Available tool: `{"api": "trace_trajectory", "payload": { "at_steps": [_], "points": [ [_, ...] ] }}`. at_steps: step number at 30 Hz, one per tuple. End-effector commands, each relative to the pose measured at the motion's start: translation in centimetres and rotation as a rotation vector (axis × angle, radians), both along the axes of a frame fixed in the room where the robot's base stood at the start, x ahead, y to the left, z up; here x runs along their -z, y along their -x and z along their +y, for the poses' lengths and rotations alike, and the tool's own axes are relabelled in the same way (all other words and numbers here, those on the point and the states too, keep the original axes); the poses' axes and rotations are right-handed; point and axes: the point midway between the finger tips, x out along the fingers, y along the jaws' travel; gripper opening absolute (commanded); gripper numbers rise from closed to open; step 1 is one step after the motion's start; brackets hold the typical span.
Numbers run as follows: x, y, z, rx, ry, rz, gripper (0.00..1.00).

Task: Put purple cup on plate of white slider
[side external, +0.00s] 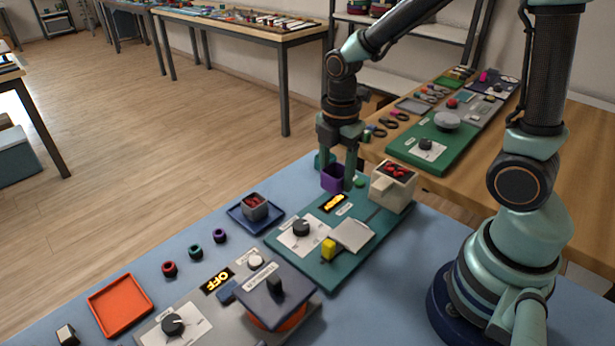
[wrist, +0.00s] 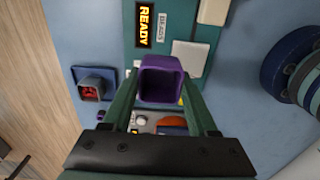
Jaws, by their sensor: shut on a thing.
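The purple cup (side external: 333,179) is held between the fingers of my gripper (side external: 338,172), above the far end of the green board. In the wrist view, the cup (wrist: 161,84) sits between both fingers of my gripper (wrist: 162,92), its square opening facing the camera. I see nothing inside it. A pale square plate (side external: 352,235) lies on the green board next to a yellow knob (side external: 328,248). The plate also shows in the wrist view (wrist: 190,55), beyond the cup and partly hidden. I cannot tell for sure that it belongs to the white slider.
A cream box with red beads (side external: 393,187) stands on the board, right of my gripper. The board also has a black dial (side external: 301,228) and a lit display (side external: 332,203). A blue tray (side external: 240,218) holds a grey cup of red pieces (side external: 254,206). An orange tray (side external: 121,304) lies front left.

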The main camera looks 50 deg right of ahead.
Motion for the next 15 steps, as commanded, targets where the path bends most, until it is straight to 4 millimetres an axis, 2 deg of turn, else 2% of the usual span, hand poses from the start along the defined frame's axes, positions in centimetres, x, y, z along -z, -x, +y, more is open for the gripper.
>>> {"api": "trace_trajectory", "payload": {
  "at_steps": [1,6,9,15],
  "points": [
    [0.6,1.3,0.3,-0.003,0.000,0.001,0.06],
    [2.0,4.3,0.9,-0.002,0.000,0.001,0.06],
    [2.5,5.3,1.0,-0.001,0.000,0.001,0.06],
    [3.3,5.9,1.1,-0.001,0.000,0.003,0.06]
  ]
}}
